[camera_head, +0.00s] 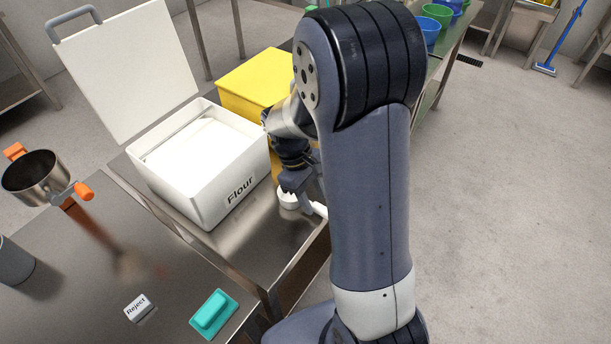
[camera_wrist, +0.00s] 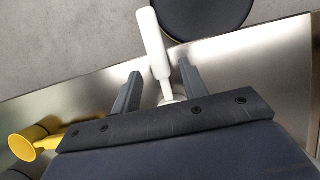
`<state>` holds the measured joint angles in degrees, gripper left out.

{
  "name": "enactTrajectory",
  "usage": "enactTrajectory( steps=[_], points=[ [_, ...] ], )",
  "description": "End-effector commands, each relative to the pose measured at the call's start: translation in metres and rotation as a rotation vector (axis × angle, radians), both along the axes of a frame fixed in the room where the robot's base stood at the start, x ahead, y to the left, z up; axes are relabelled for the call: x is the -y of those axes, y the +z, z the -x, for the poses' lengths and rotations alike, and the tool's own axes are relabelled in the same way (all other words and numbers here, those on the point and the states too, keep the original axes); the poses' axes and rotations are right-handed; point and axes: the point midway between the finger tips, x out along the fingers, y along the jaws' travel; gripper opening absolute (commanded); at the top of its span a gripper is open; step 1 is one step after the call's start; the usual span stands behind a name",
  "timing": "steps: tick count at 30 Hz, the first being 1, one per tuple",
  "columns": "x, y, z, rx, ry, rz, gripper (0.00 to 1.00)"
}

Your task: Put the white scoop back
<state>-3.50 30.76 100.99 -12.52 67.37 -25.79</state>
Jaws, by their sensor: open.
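The white scoop (camera_head: 288,200) lies on the steel table just right of the flour bin (camera_head: 236,190), with its handle pointing toward the table edge. My gripper (camera_head: 298,185) is low over the scoop and partly hides it. In the wrist view the scoop's white handle (camera_wrist: 152,42) runs between the two spread fingers of my gripper (camera_wrist: 161,67), with a gap visible on each side. The scoop's bowl is mostly hidden behind the gripper body there. The flour bin is white, its lid (camera_head: 130,65) stands open, and it holds white flour.
A yellow bin (camera_head: 256,82) stands behind the flour bin. A yellow cup-like thing (camera_wrist: 30,142) shows in the wrist view. A metal pot (camera_head: 36,178) with orange handles, a teal block (camera_head: 213,313) and a "Reject" sign (camera_head: 138,306) are at the left front. Open floor lies right.

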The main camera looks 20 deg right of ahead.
Motion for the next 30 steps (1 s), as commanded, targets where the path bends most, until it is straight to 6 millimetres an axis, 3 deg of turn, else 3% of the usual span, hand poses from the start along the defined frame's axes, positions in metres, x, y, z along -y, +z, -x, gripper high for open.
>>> enactTrajectory(
  steps=[6, 12, 30],
  points=[
    [-0.011, 0.044, -0.016, 0.005, 0.0, -0.001, 0.42],
    [-0.017, 0.07, -0.023, 0.003, 0.0, -0.001, 0.42],
    [-0.018, 0.077, -0.025, -0.001, 0.0, -0.001, 0.42]
  ],
)
